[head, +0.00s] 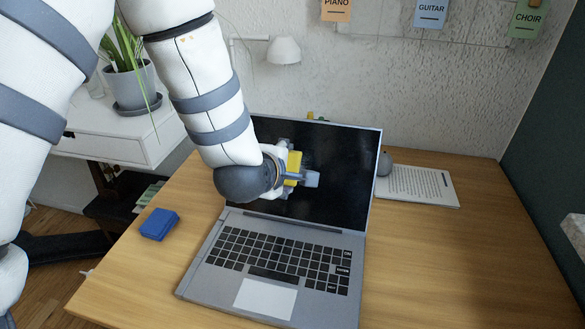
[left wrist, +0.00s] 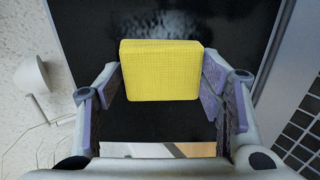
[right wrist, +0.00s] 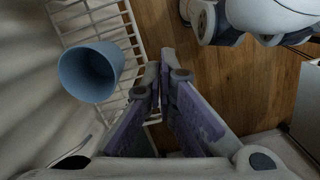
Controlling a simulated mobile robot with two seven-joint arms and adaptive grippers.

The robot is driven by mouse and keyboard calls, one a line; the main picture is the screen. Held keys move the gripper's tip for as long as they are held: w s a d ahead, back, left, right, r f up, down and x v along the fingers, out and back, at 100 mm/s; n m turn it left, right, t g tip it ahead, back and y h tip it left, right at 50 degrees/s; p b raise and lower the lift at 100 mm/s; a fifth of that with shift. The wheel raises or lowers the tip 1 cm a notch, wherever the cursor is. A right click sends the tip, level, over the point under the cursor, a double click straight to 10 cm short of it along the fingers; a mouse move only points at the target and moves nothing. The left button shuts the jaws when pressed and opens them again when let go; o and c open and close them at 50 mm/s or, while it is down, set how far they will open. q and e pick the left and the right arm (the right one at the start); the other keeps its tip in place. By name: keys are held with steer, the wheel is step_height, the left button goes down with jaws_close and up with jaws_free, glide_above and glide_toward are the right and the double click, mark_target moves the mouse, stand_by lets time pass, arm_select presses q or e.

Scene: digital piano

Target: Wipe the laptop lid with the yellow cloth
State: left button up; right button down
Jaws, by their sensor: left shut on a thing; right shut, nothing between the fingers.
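The open laptop stands on the desk, its lid (head: 340,165) tilted up with the dark screen facing me. The lid also fills much of the left wrist view (left wrist: 245,30), where a pale smeary patch shows above the cloth. My left gripper (head: 296,178) is shut on the yellow cloth (left wrist: 160,72), a thick block-like pad. The cloth (head: 294,163) is at the screen's left-middle part; whether it touches the screen I cannot tell. My arm hides the lid's left edge. My right gripper (right wrist: 163,75) is shut and empty, away from the desk and outside the head view.
A blue block-like pad (head: 159,224) lies left of the laptop's keyboard (head: 280,258). A printed sheet (head: 418,185) lies behind right. The desk's right side (head: 450,260) is clear. A blue cup (right wrist: 90,72) and white wire rack (right wrist: 108,22) are near my right gripper.

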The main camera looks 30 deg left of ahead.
mark_target(326, 172)
arm_select(q)
steer(key=a, duration=0.3)
steer(key=shift+s+a, duration=0.1)
steer(key=shift+s, duration=0.15)
steer(key=shift+w+d, duration=0.1)
steer(key=shift+d, duration=0.1)
steer(key=shift+w+d, duration=0.35)
steer(key=shift+d, duration=1.45)
steer(key=shift+w+d, duration=0.35)
steer(key=shift+d, duration=1.5)
steer(key=shift+w+d, duration=0.35)
steer(key=shift+d, duration=1.45)
steer(key=shift+s+a, duration=0.15)
steer(key=shift+a, duration=0.9)
steer(key=shift+s+a, duration=0.1)
steer(key=shift+a, duration=0.9)
steer(key=shift+s+a, duration=0.3)
steer(key=shift+a, duration=0.9)
steer(key=shift+s+a, duration=0.3)
steer(key=shift+a, duration=0.9)
steer(key=shift+s+a, duration=0.3)
steer(key=shift+a, duration=0.9)
steer(key=shift+s+r, duration=0.1)
